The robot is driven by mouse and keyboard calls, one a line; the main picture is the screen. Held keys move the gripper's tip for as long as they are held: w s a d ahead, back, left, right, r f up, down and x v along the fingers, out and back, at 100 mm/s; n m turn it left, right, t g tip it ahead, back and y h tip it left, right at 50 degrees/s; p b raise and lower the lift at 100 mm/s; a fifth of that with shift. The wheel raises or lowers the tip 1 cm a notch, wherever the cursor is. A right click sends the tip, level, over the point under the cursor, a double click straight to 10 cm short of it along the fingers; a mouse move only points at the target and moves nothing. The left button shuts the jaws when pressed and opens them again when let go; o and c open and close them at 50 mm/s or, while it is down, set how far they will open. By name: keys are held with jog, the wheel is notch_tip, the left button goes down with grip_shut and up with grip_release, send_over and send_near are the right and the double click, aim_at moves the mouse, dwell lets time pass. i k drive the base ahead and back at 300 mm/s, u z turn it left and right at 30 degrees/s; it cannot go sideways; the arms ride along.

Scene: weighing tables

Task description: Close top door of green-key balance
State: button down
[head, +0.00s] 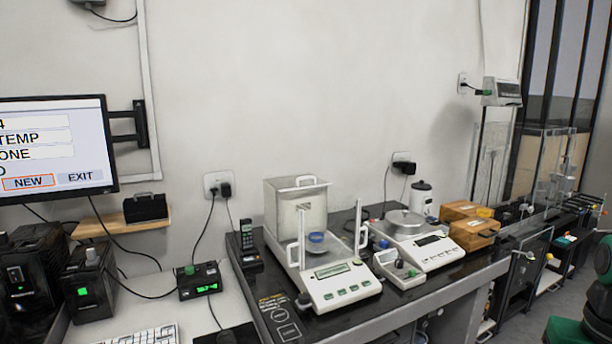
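The balance with green keys (340,288) stands on the dark weighing table, right of the picture's middle. Its front panel has a small display and a row of green keys. A clear draft shield (283,208) rises behind the panel. A white top door handle (300,182) shows at the upper rear of the shield, set back from the front. Two upright white handles, a left one (301,240) and a right one (360,229), stand at the sides. My gripper is not in view.
Wooden boxes (467,222) lie beyond. A dark handset (247,240) stands at left. The table's front edge (400,312) is clear.

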aim_at(292, 182)
jog(key=z, duration=0.05)
jog(key=i, duration=0.85)
jog(key=u, duration=0.45)
